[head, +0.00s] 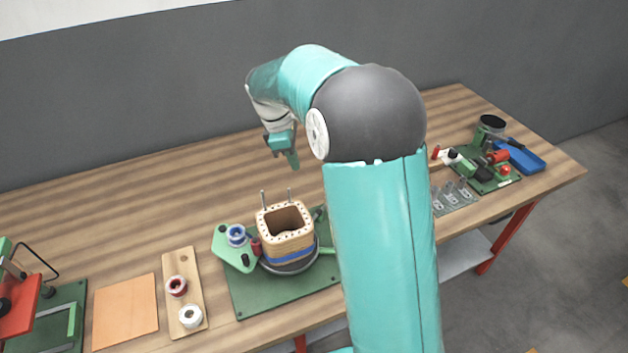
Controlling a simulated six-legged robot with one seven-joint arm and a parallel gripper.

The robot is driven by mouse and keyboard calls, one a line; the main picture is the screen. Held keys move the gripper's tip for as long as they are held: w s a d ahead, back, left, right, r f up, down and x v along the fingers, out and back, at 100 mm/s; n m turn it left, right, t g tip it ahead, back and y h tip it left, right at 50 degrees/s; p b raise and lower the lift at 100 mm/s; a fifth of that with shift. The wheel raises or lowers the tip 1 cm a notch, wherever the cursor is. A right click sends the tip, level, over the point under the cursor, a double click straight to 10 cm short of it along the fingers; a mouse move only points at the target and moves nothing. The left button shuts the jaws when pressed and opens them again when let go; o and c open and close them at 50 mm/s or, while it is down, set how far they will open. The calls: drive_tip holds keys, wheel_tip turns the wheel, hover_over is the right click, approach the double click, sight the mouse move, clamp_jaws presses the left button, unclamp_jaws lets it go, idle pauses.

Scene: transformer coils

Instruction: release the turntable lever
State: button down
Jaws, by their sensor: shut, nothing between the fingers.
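My gripper (293,162) is shut and empty, pointing down, and appears above the back of the workbench, beyond the coil. The turntable (291,269) is a dark round plate on a green base (250,303) at the bench's middle. A tan, square, hollow coil (286,231) with a blue band stands upright on it, with two metal pins rising behind. A dark red handle (256,246) stands at the coil's left side; I cannot tell whether it is the turntable lever. My gripper is apart from all of these. My arm hides the base's right part.
A green bracket with a blue-and-white spool (236,235) stands left of the coil. A wooden board (181,262) holds red and white spools, beside an orange sheet (126,311). A red-and-green device (22,300) is far left. A blue tray (520,156) is far right. The bench's back left is clear.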

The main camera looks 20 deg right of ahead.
drive_tip(key=x, duration=1)
drive_tip(key=shift+s+d+r, duration=0.1)
drive_tip(key=shift+s+d, duration=0.2)
drive_tip(key=shift+d, duration=0.3)
drive_tip(key=shift+s+d, duration=0.35)
drive_tip(key=shift+d, duration=0.25)
drive_tip(key=shift+s+d, duration=0.3)
drive_tip(key=shift+d, duration=0.3)
drive_tip(key=shift+s+d+m, duration=0.15)
drive_tip(key=shift+d+m, duration=0.2)
drive_tip(key=shift+m, duration=0.75)
drive_tip(key=m, duration=0.1)
drive_tip(key=m+g, duration=0.1)
drive_tip(key=shift+s+d+m+y, duration=0.3)
drive_tip(key=shift+s+d+y, duration=0.05)
drive_tip(key=shift+d+y, duration=0.05)
drive_tip(key=m, duration=0.2)
drive_tip(key=s+m, duration=0.1)
drive_tip(key=m, duration=0.1)
drive_tip(key=shift+s+d+y, duration=0.15)
drive_tip(key=shift+d+y, duration=0.25)
drive_tip(key=shift+s, duration=0.3)
